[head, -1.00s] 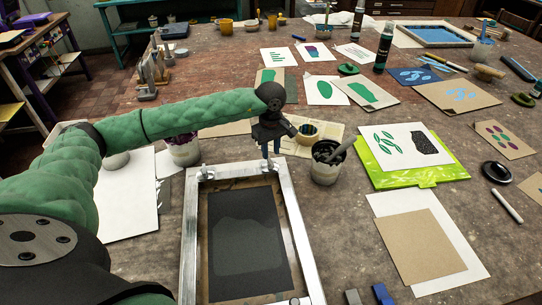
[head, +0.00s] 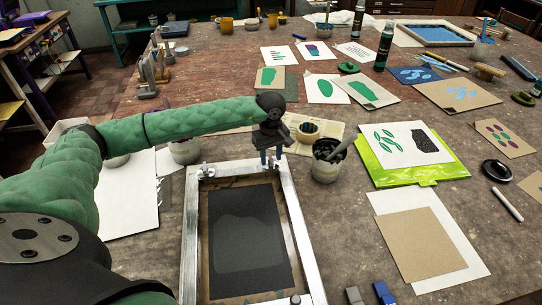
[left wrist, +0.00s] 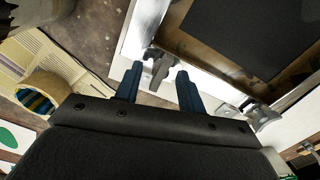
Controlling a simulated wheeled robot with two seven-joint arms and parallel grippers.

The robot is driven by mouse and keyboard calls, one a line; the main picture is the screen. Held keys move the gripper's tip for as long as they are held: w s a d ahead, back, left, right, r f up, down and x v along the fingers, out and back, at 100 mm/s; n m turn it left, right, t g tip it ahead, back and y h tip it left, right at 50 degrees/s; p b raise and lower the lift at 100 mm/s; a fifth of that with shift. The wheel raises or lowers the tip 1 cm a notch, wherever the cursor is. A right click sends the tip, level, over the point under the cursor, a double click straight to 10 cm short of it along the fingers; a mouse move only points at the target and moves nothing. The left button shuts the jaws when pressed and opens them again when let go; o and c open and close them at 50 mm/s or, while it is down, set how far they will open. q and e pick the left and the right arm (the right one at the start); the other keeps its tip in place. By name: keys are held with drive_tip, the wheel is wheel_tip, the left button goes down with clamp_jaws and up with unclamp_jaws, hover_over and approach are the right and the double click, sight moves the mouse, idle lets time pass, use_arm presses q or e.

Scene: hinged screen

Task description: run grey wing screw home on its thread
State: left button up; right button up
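The silver screen frame (head: 190,235) with its dark mesh lies flat on the table. My left gripper (head: 271,157) is over the frame's far right corner, pointing down. In the left wrist view, its two dark blue fingers (left wrist: 156,85) are apart with nothing between their tips. A grey wing screw (left wrist: 158,66) sits on the frame's edge just beyond the gap between the fingers; the gripper hides it in the head view. A second, paler wing screw (left wrist: 262,116) is at the other corner, also in the head view (head: 207,170). My right gripper's fingertips (head: 369,295) show apart at the bottom edge.
A dark ink pot (head: 325,170) with a spatula stands close right of the left gripper. A white pot (head: 185,150) stands to the left.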

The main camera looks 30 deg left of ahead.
use_arm(q)
drive_tip(key=shift+r, duration=1.65)
